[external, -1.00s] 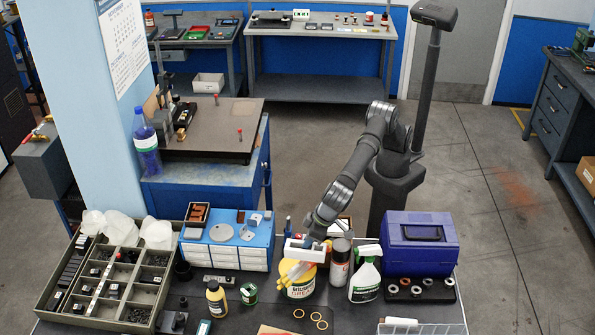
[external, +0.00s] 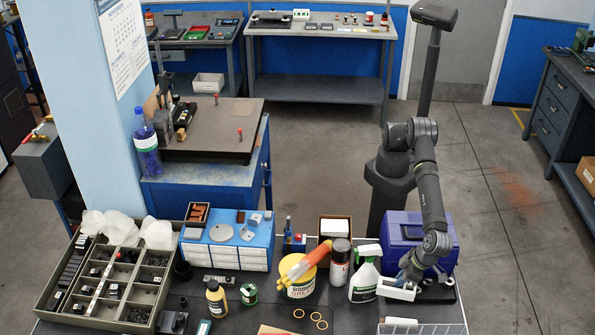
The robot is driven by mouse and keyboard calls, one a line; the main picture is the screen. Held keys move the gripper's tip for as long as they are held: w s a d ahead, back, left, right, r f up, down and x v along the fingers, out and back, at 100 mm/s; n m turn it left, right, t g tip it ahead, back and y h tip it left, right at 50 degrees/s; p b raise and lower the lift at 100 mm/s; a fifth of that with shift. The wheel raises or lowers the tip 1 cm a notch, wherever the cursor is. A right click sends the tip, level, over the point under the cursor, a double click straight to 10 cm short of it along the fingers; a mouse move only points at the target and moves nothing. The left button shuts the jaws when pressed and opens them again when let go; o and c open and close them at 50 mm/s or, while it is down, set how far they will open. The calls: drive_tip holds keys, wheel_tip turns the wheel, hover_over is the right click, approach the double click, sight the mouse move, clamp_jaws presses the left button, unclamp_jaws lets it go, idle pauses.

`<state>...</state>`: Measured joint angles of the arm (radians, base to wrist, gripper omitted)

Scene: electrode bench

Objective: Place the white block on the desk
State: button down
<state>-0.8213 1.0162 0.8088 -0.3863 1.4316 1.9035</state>
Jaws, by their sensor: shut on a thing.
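The white block (external: 396,290) is a small pale bar in the external view, at the right of the workbench. My gripper (external: 404,283) is shut on it, and the arm reaches down in front of the blue toolbox. The block is close to the desk (external: 352,318), between the green-and-white spray bottle (external: 364,275) and the black tray of rings (external: 443,291). I cannot tell whether it touches the desk. The jaws partly hide behind the block and the wrist.
The blue toolbox (external: 391,233) stands right behind my gripper. A clear-lidded container (external: 420,328) lies at the front edge. A grease tub (external: 299,288) with orange and yellow rods on it stands to the left.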

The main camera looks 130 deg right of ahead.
drive_tip(key=n, duration=0.2)
hover_over(398, 306)
drive_tip(key=s+a, duration=0.2)
wheel_tip(398, 306, down, 3)
drive_tip(key=shift+t+y, duration=0.3)
drive_tip(key=shift+t, duration=0.1)
drive_tip(key=shift+w+d+f, duration=0.1)
drive_tip(key=shift+w+f, duration=0.05)
drive_tip(key=shift+f, duration=2.4)
drive_tip(key=shift+w+d+f, duration=0.1)
drive_tip(key=shift+f, duration=2.45)
drive_tip(key=shift+f, duration=0.1)
drive_tip(key=c, duration=1.5)
unclamp_jaws()
drive_tip(key=shift+f, duration=0.1)
drive_tip(key=v, duration=1.2)
drive_tip(key=shift+w+d, duration=0.1)
